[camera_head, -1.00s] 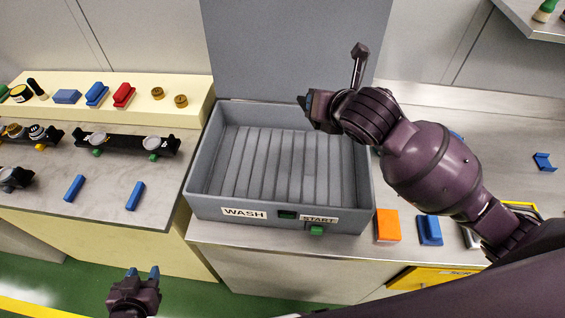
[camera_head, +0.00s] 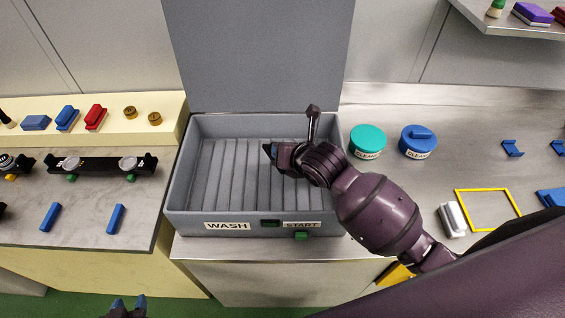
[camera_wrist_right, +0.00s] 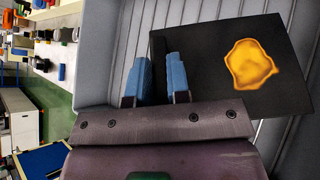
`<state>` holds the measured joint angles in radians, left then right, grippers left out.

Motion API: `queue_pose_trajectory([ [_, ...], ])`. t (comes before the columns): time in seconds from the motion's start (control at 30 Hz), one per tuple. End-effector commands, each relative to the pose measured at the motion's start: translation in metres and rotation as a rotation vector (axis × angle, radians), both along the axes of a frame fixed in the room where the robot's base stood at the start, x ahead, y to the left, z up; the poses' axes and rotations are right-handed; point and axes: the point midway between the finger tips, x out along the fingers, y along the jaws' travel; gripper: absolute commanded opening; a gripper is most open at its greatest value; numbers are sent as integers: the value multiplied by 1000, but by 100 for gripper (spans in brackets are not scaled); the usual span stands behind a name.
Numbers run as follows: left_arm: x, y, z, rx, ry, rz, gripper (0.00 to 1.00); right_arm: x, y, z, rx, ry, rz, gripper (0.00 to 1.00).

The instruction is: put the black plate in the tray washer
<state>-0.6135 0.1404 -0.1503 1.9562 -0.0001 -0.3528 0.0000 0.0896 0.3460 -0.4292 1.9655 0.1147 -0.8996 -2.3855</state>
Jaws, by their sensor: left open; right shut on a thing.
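The tray washer (camera_head: 178,190) is a grey open box with a ribbed floor, WASH and START labels and a green button on its front; its lid (camera_head: 262,55) stands open. My right gripper (camera_head: 268,152) is over the washer's inside. In the right wrist view its blue fingers (camera_wrist_right: 157,82) are shut on the black plate (camera_wrist_right: 205,60), which has a yellow-orange stain. The plate shows above the ribbed floor there; I cannot tell if it touches. In the head view the plate cannot be made out. My left gripper (camera_head: 130,304) is open and empty at the bottom edge.
Teal (camera_head: 367,141) and blue (camera_head: 418,140) round containers stand right of the washer. A yellow frame (camera_head: 487,210) and a white block (camera_head: 453,218) lie farther right. Speaker parts (camera_head: 100,165) and blue bars (camera_head: 116,219) lie on the left counter.

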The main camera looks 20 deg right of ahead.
Motion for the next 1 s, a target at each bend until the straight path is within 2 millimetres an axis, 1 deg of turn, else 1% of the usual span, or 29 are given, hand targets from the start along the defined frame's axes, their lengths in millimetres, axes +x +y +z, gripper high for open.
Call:
queue_pose_trajectory([
  [0.03,0,0,0,0,0,0,43,0,0,-4,0,1,-1,0],
  [0.17,-1,0,0,0,1,0,43,1,0,-11,1,-2,-1,0],
  [0.4,-2,0,1,1,4,1,43,0,0,-42,1,2,-1,0],
  [0.5,-2,0,1,0,5,2,43,1,0,-49,0,-1,0,0],
  [0.93,-3,1,-1,0,7,2,43,1,0,-54,-2,-3,1,0],
  [0.97,-3,1,-1,0,7,2,43,0,0,-55,-2,-1,1,20],
  [1.0,-3,1,-1,0,7,2,43,0,0,-54,-1,-1,0,26],
])
